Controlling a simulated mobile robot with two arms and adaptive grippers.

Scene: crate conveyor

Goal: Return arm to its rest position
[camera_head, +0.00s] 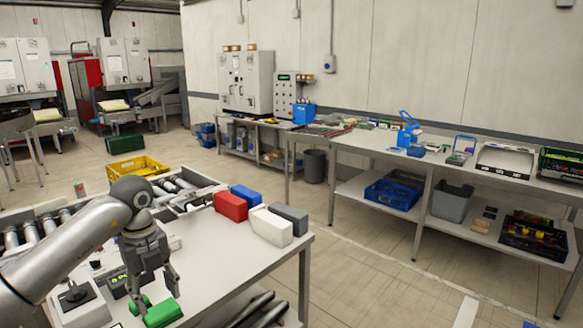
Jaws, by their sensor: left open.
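My left arm comes in from the lower left, and my left gripper (154,292) hangs over the near part of the table, fingers pointing down. The gripper is open. A green block (163,313) lies on the table just below the fingers; I cannot tell whether they touch it. My right gripper is not in view.
The table (213,253) also bears a red block (230,206), a blue one (246,194), a white one (271,227) and a grey one (289,218). A roller conveyor (180,186) with a yellow crate (138,167) lies behind. The table's middle is clear.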

